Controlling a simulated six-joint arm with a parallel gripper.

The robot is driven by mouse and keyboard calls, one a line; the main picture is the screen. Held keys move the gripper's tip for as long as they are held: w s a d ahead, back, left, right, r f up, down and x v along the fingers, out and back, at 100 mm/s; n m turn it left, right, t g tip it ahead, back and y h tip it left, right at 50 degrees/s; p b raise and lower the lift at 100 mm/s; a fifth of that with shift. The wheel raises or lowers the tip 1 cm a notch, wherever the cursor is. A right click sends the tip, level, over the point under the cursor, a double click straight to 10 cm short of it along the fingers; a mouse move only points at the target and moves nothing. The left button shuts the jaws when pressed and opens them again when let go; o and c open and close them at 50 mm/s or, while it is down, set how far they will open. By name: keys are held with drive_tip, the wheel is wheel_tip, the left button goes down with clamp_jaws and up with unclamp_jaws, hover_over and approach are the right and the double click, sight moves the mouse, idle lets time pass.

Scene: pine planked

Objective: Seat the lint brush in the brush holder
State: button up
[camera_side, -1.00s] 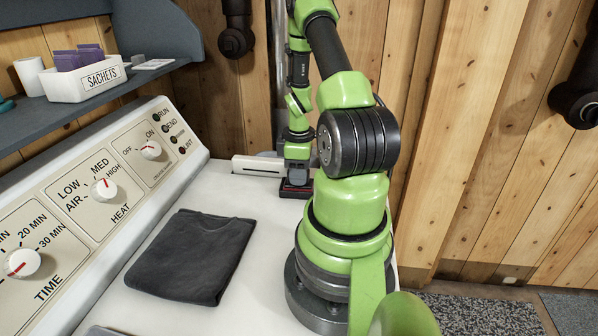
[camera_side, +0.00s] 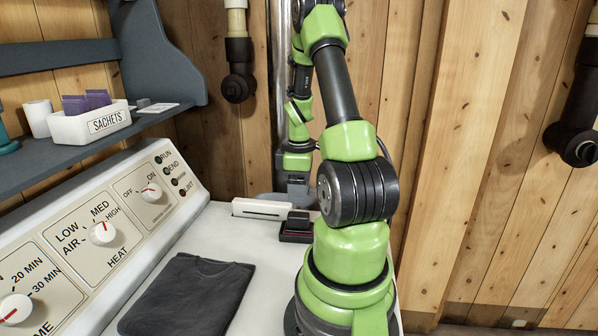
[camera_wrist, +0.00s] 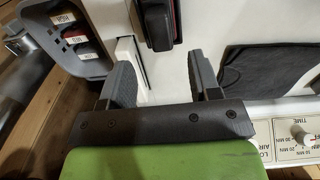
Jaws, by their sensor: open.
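A black and dark grey piece with red edging, apparently the lint brush (camera_side: 297,229), stands on the white top at the back in the side view. It also shows at the top of the wrist view (camera_wrist: 158,24). I cannot tell whether it sits in a holder. A white block with a dark slot (camera_side: 262,209), possibly the brush holder, lies just left of it and shows in the wrist view (camera_wrist: 128,62). My gripper (camera_side: 296,188) is raised above and behind the brush, apart from it. In the wrist view my gripper (camera_wrist: 162,78) is open and empty.
A folded dark cloth (camera_side: 195,296) lies on the white top in front. The control panel (camera_side: 105,230) borders the left side. A shelf with a sachet box (camera_side: 90,125) hangs above it. A grey caddy with labelled slots (camera_wrist: 65,38) stands left in the wrist view.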

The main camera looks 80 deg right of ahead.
sight(299, 214)
drive_tip(key=w+a+r+m+t+h, duration=0.1)
drive_tip(key=w+a+r, duration=0.35)
drive_tip(key=r, duration=0.25)
drive_tip(key=w+a+r+m+t, duration=0.1)
drive_tip(key=w+a+r+t, duration=0.15)
drive_tip(key=a+r, duration=0.4)
drive_tip(key=s+a+r+m+t+y, duration=0.1)
drive_tip(key=a+r+t, duration=0.1)
drive_tip(key=a, duration=0.6)
drive_tip(key=s+a+r+m+t+y, duration=0.1)
drive_tip(key=a+r, duration=0.3)
drive_tip(key=a, duration=0.4)
drive_tip(key=shift+s+a+r+m+t+y, duration=0.3)
drive_tip(key=shift+s+a+r+t+y, duration=0.15)
drive_tip(key=shift+s, duration=0.35)
drive_tip(key=shift+d+f, duration=0.1)
